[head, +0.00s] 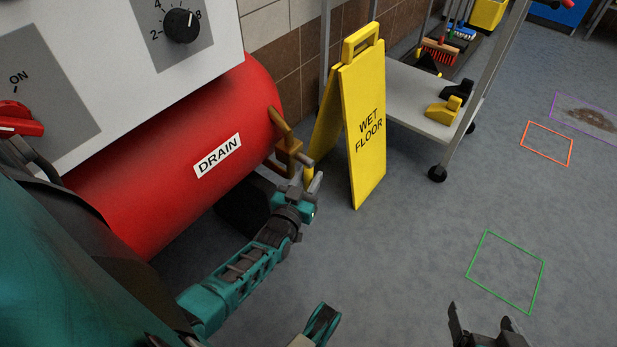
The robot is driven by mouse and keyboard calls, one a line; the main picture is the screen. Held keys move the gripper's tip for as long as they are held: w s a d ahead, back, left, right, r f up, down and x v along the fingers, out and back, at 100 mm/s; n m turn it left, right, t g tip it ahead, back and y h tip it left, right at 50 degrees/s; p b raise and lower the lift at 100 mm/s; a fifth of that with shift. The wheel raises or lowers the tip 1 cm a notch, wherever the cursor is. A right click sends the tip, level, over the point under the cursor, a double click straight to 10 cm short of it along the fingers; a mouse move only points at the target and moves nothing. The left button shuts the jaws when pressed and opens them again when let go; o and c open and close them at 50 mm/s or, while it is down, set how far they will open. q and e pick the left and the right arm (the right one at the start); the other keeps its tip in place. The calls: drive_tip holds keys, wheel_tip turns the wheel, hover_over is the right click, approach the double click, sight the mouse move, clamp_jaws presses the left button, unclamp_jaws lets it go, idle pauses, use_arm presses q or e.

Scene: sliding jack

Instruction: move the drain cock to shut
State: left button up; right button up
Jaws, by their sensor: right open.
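The drain cock (289,150) is a brass fitting at the end of the red tank (165,150), beside a white "DRAIN" label (217,156). Its brass lever (279,124) slants up and to the left from the body, and a short grey stub sticks out to the right. My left gripper (306,180) is just below the cock, its fingertips close to the stub. I cannot tell whether they touch it or how far apart they are. My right gripper (482,312) is open and empty over the floor at the bottom right.
A yellow "WET FLOOR" sign (364,125) stands just right of the cock. A grey wheeled cart (405,95) is behind it. A panel with a black dial (181,26) and a red switch (18,119) is above the tank. The floor by the green outline (483,229) is clear.

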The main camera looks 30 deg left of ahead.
use_arm(q)
clamp_jaws()
use_arm(e)
drive_tip(key=shift+r, duration=0.1)
